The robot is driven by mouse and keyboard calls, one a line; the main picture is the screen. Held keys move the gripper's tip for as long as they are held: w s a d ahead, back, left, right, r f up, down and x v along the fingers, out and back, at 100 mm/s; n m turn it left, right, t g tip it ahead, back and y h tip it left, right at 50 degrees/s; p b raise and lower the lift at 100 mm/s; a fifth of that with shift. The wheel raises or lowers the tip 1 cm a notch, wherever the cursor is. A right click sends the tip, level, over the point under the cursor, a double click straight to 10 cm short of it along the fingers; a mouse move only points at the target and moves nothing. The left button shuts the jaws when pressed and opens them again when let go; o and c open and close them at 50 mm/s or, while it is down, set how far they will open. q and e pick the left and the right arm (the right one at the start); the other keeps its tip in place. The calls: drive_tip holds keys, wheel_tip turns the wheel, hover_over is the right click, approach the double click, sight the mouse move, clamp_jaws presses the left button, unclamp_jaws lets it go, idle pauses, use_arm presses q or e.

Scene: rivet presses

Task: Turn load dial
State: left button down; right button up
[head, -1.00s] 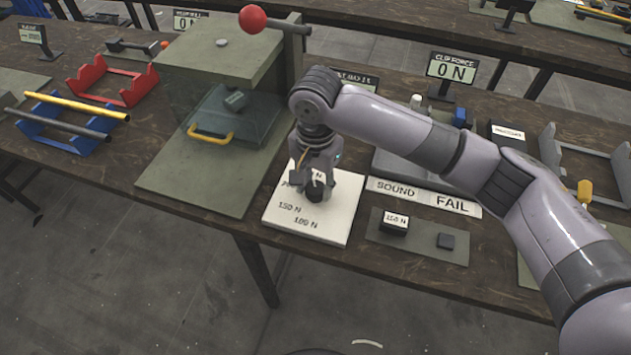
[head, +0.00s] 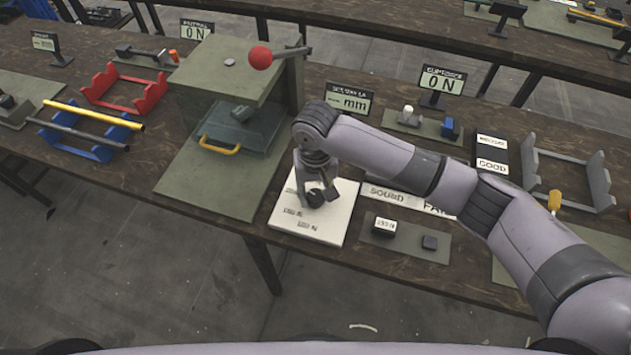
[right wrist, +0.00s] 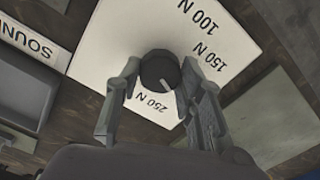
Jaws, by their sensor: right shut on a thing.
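The load dial is a black round knob (head: 316,198) on a white plate (head: 335,222) printed with force values. In the right wrist view the knob (right wrist: 159,68) shows a pale pointer line directed down and slightly right, just right of the 250 N label (right wrist: 151,104). The labels 100 N (right wrist: 197,16) and 150 N (right wrist: 208,57) are also readable there. The right gripper's finger hides part of the plate between 150 N and 250 N. My right gripper (right wrist: 159,74) is shut on the knob, one finger on each side. My left gripper is out of view.
A press with a red ball lever (head: 260,57) stands left of the plate. A SOUND/FAIL strip (head: 385,195) and a small mat (head: 410,240) with a block marked in N lie to the right. Blue (head: 90,140) and red (head: 128,88) racks stand farther left.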

drive_tip(key=n+p, duration=0.1)
drive_tip(key=n, duration=0.1)
drive_tip(key=n+p, duration=0.2)
drive_tip(key=shift+r+n, duration=0.2)
drive_tip(key=shift+n, duration=0.1)
drive_tip(key=n+p, duration=0.2)
drive_tip(key=shift+n, duration=0.4)
drive_tip(key=n+p, duration=0.1)
drive_tip(key=n, duration=0.1)
drive_tip(key=shift+f+n, duration=0.1)
drive_tip(key=shift+n, duration=0.2)
drive_tip(key=n+p, duration=0.1)
drive_tip(key=n, duration=0.4)
drive_tip(key=shift+n, duration=0.3)
drive_tip(key=n, duration=0.3)
drive_tip(key=shift+f, duration=0.1)
drive_tip(key=shift+n, duration=1.7)
drive_tip(key=o, duration=1.2)
